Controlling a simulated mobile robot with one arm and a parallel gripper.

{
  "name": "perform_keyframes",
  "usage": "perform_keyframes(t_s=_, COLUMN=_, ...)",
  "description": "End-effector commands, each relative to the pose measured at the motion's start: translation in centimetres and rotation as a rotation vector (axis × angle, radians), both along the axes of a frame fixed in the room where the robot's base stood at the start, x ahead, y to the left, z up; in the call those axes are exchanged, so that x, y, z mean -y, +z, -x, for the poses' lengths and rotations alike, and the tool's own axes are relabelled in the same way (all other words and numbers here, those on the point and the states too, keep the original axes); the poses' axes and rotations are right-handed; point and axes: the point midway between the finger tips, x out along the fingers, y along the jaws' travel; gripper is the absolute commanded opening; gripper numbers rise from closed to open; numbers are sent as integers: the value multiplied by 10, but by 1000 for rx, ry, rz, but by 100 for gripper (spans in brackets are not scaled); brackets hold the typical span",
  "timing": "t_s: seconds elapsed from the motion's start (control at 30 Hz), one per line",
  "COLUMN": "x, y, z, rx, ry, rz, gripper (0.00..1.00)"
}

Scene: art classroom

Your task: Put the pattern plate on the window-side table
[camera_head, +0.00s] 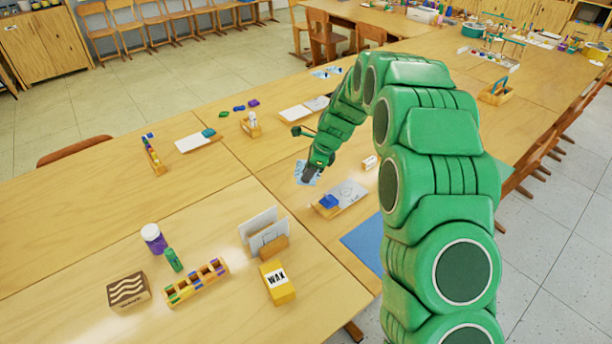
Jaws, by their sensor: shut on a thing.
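My gripper (311,172) points down over the middle of the long wooden table (215,165), at the end of my green arm. It is shut on a small flat light-blue plate with a darker pattern (300,173), partly hidden by the fingers. I cannot tell whether the plate touches the tabletop or hangs just above it. A similar blue-and-white patterned piece (326,72) lies farther back on the tables. No window shows, so I cannot tell which table is the window-side one.
Near the gripper are a white sheet with a blue block (329,201) and a small white box (370,162). A yellow WAX box (278,283), a card holder (268,240), a wavy-patterned block (128,291) and a purple jar (153,238) stand in front. The left tabletop (70,215) is clear.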

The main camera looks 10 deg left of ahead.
Motion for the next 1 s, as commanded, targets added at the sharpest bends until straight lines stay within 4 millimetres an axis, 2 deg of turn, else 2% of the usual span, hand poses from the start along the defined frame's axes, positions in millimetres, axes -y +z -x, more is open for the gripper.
perform_keyframes(t_s=0.5, x=-17, y=-26, z=-52, rx=-1, ry=1, rz=0, gripper=0)
perform_keyframes(t_s=1.0, x=-28, y=-68, z=-85, rx=-5, ry=2, rz=1, gripper=0)
